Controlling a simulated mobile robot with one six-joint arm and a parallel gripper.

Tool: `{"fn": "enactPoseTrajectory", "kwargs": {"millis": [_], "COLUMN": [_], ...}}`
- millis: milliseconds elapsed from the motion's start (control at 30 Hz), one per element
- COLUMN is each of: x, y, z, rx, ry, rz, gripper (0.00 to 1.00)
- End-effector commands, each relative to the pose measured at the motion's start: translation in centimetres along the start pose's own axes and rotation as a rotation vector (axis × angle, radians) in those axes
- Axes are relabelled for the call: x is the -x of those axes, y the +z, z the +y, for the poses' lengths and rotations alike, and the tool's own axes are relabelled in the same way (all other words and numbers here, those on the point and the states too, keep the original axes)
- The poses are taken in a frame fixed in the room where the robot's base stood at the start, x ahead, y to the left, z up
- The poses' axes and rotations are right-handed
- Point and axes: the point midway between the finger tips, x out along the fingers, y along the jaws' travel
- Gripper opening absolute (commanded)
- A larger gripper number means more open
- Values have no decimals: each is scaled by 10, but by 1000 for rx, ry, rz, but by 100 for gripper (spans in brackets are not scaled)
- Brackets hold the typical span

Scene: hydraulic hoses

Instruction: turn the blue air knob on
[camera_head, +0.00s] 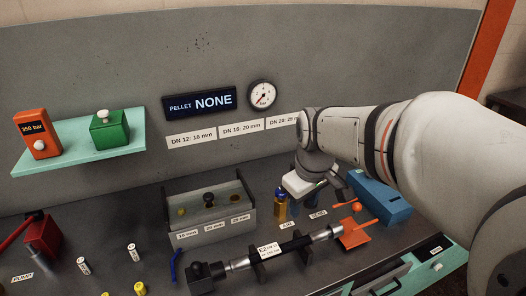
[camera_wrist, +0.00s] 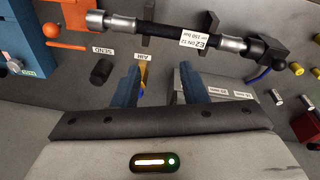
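In the head view my gripper hangs low over the bench behind the AIR label (camera_head: 286,225). A gold part (camera_head: 281,213) with blue above it stands there. I cannot tell whether that blue is the air knob or a finger, nor which way the knob is turned.
A black knob (camera_wrist: 101,71) stands near the SEND label (camera_wrist: 103,50). A hose (camera_head: 290,247) lies across the bench front. A die box (camera_head: 212,222) stands to the left and a blue box (camera_head: 380,197) to the right. The display (camera_head: 199,103) reads PELLET NONE, beside a gauge (camera_head: 262,94).

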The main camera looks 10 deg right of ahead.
Motion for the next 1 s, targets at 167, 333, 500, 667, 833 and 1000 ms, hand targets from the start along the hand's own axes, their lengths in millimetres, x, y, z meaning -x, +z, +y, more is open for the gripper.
{"fn": "enactPoseTrajectory", "kwargs": {"millis": [167,333,500,667,833,1000], "x": [-16,-45,-79,-100,-112,-136], "y": [-62,-114,-153,-172,-176,-172], "z": [32,59,78,88,89,87], "rx": [316,617,876,1020,1066,1066], "ry": [-37,-81,-126,-152,-162,-164], "rz": [-45,-75,-89,-93,-94,-95], "gripper": [54,59,59,59,59,59]}}
